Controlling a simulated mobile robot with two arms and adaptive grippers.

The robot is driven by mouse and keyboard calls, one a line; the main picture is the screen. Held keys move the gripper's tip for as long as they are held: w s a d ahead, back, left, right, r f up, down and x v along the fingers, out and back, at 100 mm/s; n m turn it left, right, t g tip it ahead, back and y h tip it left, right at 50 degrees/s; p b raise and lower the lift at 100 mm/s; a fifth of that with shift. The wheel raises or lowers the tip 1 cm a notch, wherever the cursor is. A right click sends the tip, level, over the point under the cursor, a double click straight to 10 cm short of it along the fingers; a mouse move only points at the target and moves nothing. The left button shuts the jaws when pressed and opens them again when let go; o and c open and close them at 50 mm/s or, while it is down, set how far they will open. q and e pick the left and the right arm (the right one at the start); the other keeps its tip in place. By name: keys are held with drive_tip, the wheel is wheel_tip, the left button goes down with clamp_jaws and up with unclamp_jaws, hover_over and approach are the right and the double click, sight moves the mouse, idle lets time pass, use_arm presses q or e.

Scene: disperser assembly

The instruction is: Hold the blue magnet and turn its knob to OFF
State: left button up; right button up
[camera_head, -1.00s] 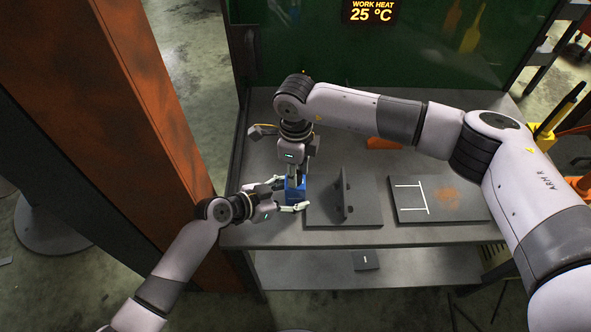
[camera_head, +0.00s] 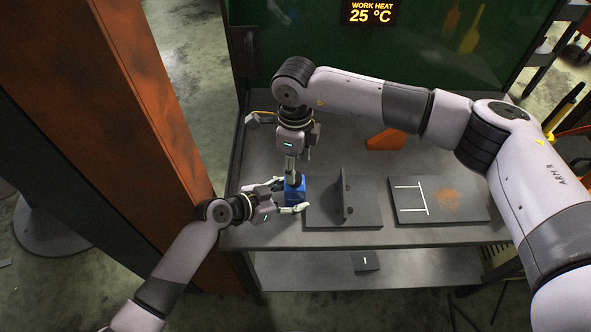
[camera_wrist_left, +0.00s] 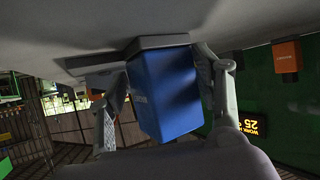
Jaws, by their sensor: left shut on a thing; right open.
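The blue magnet (camera_head: 296,193) stands on the table, left of the dark plate with an upright bracket. It also shows large in the left wrist view (camera_wrist_left: 165,92), between the two fingers. My left gripper (camera_head: 290,196) is shut on the magnet, one finger on each side. My right gripper (camera_head: 292,174) points down directly above the magnet and is open. Its fingertips are small in the picture, and the knob is hidden at or under them. I cannot tell whether the fingers touch the knob.
A dark plate with an upright bracket (camera_head: 361,211) stands right of the magnet. Further right lies a plate with white lines and an orange-brown patch (camera_head: 475,206). An orange piece (camera_head: 385,140) lies behind them. The table's front edge (camera_head: 400,241) is close.

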sight(296, 176)
wheel_tip(296, 176, up, 8)
drive_tip(key=shift+r, duration=0.2)
use_arm(q)
drive_tip(key=o, duration=1.7)
drive_tip(key=shift+s, duration=0.1)
